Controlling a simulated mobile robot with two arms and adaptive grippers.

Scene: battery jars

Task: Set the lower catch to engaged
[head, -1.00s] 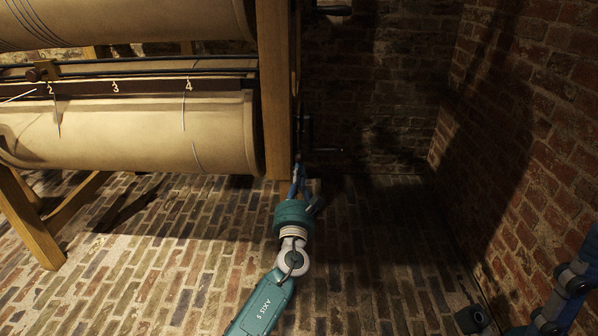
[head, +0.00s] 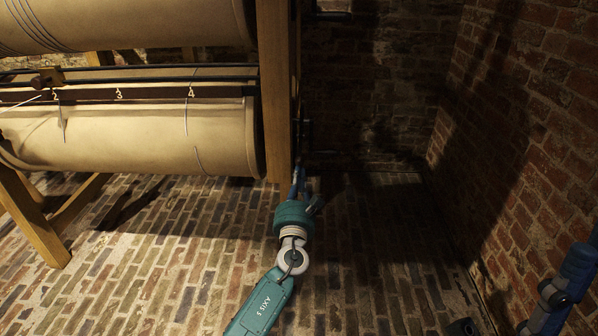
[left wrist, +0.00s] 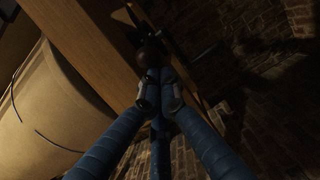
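My left gripper (head: 298,178) reaches up to the foot of a wooden post at the right end of the roller frame. In the left wrist view its blue fingers (left wrist: 157,76) converge with the tips close together. A dark round knob (left wrist: 150,52) lies right at the tips; whether they clasp it is too dark to tell. I cannot make out the lower catch or its setting for certain. Small dark hardware (head: 303,133) shows on the right side of the post (head: 275,95). Blue and dark parts of my right arm (head: 570,275) show at the lower right; its grip is unclear.
Two large pale rollers lie left of the post, the lower roller (head: 120,140) under a dark numbered rail (head: 150,95). A dark handle (head: 332,14) sticks out at the top. A brick wall (head: 535,130) stands right; the brick floor (head: 160,260) is open in front.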

